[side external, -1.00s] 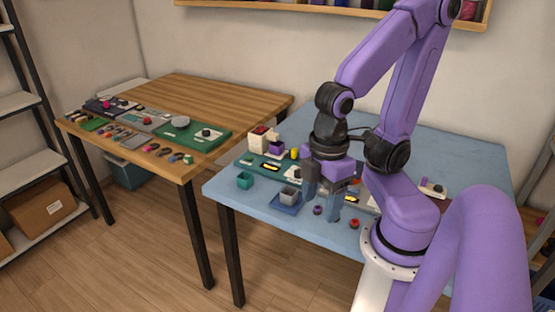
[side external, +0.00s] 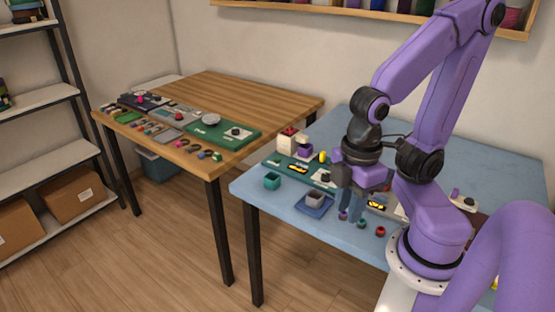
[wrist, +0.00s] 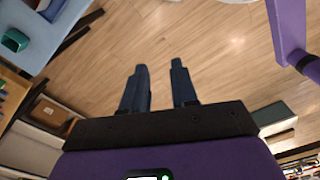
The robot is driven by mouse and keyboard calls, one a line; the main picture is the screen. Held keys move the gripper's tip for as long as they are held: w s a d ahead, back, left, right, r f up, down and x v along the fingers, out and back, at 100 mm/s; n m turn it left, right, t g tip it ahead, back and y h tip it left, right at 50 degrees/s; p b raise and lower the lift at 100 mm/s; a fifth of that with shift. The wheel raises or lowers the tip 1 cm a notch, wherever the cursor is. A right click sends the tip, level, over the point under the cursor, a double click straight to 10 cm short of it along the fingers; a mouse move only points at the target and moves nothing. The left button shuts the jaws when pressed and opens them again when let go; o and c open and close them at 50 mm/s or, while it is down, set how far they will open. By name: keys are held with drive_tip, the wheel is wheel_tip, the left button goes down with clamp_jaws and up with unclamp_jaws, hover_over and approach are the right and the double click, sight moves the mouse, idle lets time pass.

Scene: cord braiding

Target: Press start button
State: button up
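Three small round buttons stand in a row near the front edge of the blue table in the side view: a purple one (side external: 343,215), a green one (side external: 361,223) and a red one (side external: 380,231). No label is legible, so I cannot tell which is the start button. My gripper (side external: 351,212) points down just behind the purple and green buttons in that picture; contact cannot be told. In the wrist view my gripper (wrist: 159,66) has its two fingers apart with nothing between them. No button shows in that view.
The blue table (side external: 285,205) holds a teal box (side external: 272,181), a grey cup (side external: 315,199) on a blue tray, a green board and a white device (side external: 289,139) with a red top. A wooden table (side external: 265,100) stands left.

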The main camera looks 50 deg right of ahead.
clamp_jaws()
idle(1.4)
